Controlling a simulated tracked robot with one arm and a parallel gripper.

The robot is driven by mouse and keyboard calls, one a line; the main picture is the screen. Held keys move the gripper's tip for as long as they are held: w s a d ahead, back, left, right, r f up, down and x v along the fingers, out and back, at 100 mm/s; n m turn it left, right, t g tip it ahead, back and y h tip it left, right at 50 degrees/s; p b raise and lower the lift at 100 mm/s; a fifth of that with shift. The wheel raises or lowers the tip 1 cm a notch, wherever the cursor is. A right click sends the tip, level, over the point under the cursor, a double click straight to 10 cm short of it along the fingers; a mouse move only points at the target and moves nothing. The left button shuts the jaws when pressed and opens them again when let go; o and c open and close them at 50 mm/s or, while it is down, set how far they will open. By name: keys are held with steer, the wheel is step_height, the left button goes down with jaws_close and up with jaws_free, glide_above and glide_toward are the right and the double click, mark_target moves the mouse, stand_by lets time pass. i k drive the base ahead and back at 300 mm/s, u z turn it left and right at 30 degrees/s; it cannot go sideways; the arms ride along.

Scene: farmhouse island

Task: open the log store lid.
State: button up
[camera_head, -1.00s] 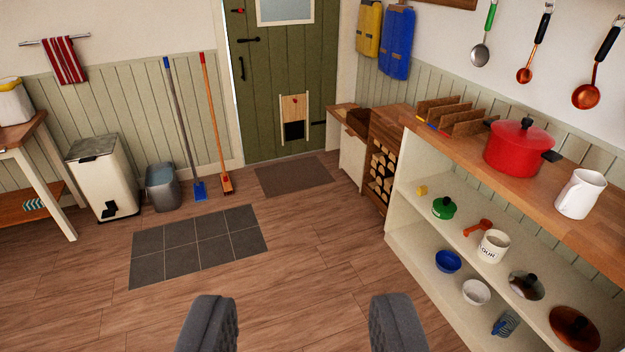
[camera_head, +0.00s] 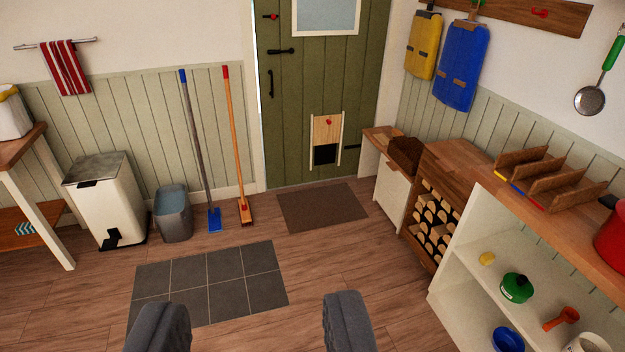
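The log store (camera_head: 407,237) is a wooden box with an open front full of cut logs (camera_head: 434,222). It stands at the right, between the white shelf unit and a low white cabinet. Its flat wooden top, the lid (camera_head: 447,158), looks closed. I see no handle on it clearly. My gripper (camera_head: 250,330) shows as two dark grey fingers at the bottom of the picture. They are wide apart with only floor between them. My gripper is well short of the log store and to its left.
The white shelf unit (camera_head: 470,262) with a wooden top and several pots stands on the right. A wooden rack (camera_head: 545,180) sits on that top. A low white cabinet (camera_head: 388,190) stands beyond the log store. Grey tiles (camera_head: 208,285) and a brown mat (camera_head: 322,205) lie on open floor.

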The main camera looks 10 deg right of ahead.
mark_target(458, 155)
steer(key=z, duration=0.05)
steer(key=i, duration=1.3)
steer(key=z, duration=0.45)
steer(key=i, duration=1.4)
steer(key=z, duration=0.65)
steer(key=i, duration=0.9)
steer(key=z, duration=0.3)
